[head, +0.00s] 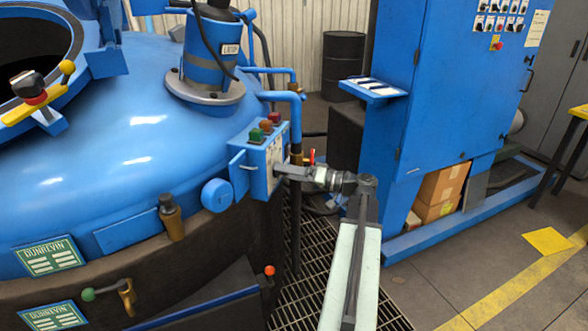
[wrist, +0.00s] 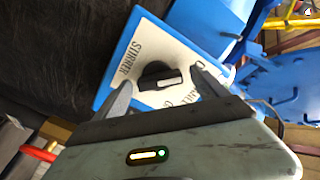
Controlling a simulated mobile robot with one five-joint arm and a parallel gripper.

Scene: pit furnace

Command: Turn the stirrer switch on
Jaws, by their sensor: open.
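The stirrer switch is a black rotary knob (wrist: 160,77) with a pale bar on it. It sits on a white label plate (wrist: 180,48) marked STIRRER, on a small blue control box. In the head view the blue box (head: 243,168) stands at the furnace's side, with green and red buttons on top. My gripper (wrist: 162,92) is open, with one finger on each side of the knob. I cannot tell whether the fingers touch it. In the head view my gripper (head: 282,172) is at the box's right face, and the knob is hidden there.
The blue furnace vessel (head: 130,130) fills the left side. Blue pipes (head: 295,110) and a red-handled valve (head: 311,157) are close to my gripper. A tall blue cabinet (head: 440,90) stands to the right. Floor grating (head: 310,250) lies below my arm.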

